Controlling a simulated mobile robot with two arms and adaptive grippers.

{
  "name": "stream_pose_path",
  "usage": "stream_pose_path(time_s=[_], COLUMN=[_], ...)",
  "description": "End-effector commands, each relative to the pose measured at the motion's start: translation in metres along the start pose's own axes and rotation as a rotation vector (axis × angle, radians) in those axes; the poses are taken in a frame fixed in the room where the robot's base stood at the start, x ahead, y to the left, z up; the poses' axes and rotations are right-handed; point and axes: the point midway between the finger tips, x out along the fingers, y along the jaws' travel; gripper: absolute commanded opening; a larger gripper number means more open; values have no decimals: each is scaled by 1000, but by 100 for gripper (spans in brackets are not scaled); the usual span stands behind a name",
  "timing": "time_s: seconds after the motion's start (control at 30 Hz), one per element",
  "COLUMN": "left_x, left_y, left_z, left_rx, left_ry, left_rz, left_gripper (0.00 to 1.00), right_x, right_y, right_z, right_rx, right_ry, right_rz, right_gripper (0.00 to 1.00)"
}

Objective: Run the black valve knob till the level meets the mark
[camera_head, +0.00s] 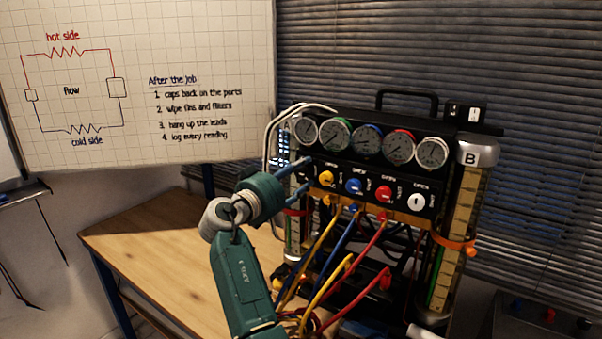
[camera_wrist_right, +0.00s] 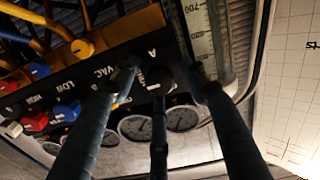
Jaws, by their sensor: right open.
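My right gripper (camera_head: 306,174) is at the left end of the gauge panel, its blue fingers spread. In the right wrist view its open fingers (camera_wrist_right: 160,75) stand around a dark knob (camera_wrist_right: 158,80) near the letter A. I cannot tell whether they touch it. My left gripper is out of view.
The panel carries several gauges (camera_head: 368,139) and yellow, blue, red and white knobs (camera_head: 416,203). Coloured hoses (camera_head: 345,255) hang in front. Tube B (camera_head: 464,205) with an orange clamp (camera_head: 470,249) stands at right. The wooden table (camera_head: 150,245) is clear at left.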

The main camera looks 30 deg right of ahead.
Motion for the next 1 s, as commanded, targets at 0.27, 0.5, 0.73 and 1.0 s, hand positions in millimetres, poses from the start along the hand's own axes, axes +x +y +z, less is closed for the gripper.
stream_pose_path(time_s=[0.27, 0.5, 0.73, 1.0], left_x=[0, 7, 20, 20], left_y=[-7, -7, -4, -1], left_z=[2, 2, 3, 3], left_rx=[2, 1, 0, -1], left_ry=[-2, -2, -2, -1], left_rz=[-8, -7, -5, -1], left_gripper=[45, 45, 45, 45], right_x=[0, 1, 1, 1], right_y=[0, 0, 1, 1], right_z=[0, 1, 0, -2], right_rx=[0, -53, -304, -454], right_ry=[0, 3, 4, 3], right_rz=[0, 1, 2, 1], right_gripper=[1, 0, 0, 0])
